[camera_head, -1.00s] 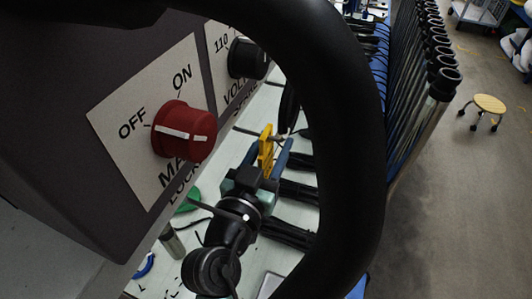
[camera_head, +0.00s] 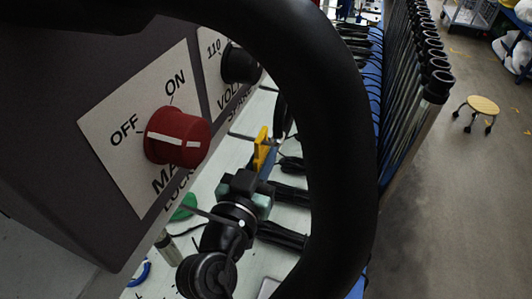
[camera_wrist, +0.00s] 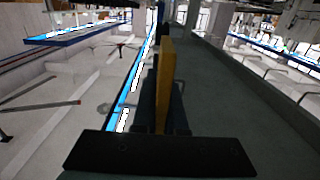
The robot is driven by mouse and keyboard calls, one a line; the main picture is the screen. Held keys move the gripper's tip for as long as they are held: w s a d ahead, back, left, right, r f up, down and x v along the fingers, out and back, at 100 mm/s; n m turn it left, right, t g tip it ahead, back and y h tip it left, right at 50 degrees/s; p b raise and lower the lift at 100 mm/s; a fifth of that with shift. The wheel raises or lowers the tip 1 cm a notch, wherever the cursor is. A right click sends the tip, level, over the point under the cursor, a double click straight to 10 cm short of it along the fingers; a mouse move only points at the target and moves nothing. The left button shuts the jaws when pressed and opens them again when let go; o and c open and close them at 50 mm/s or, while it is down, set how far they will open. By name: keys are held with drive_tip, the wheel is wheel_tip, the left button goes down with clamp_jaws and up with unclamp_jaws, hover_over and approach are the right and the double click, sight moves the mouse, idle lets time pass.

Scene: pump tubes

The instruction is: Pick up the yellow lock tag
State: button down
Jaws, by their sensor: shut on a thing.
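The yellow lock tag (camera_head: 261,146) is a flat upright piece in the middle of the head view, right of the dark panel box. My gripper (camera_head: 266,162) is shut on it, and the tag sticks out beyond the fingertips. In the wrist view the tag (camera_wrist: 164,80) stands edge-on as a tall yellow strip between the dark blue fingers of my gripper (camera_wrist: 163,105). The fingers partly hide its lower part. I cannot tell whether the tag touches anything else.
A dark box with a red OFF/ON knob (camera_head: 178,136) and a black knob (camera_head: 239,64) stands at the left. A thick black tube (camera_head: 345,140) arches across the front. A row of upright dark tubes (camera_head: 425,85) stands at the right. A wooden stool (camera_head: 482,105) is on the floor.

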drive_tip(key=shift+r, duration=0.35)
drive_tip(key=shift+s+d+r+b, duration=0.1)
drive_tip(key=shift+d+r+b, duration=0.05)
drive_tip(key=shift+d+b, duration=0.2)
drive_tip(key=s+d+b, duration=0.1)
drive_tip(key=s+d, duration=0.2)
drive_tip(key=d, duration=0.5)
drive_tip(key=s+d, duration=0.3)
drive_tip(key=d, duration=0.5)
drive_tip(key=shift+s+b, duration=0.35)
drive_tip(key=shift+b, duration=0.05)
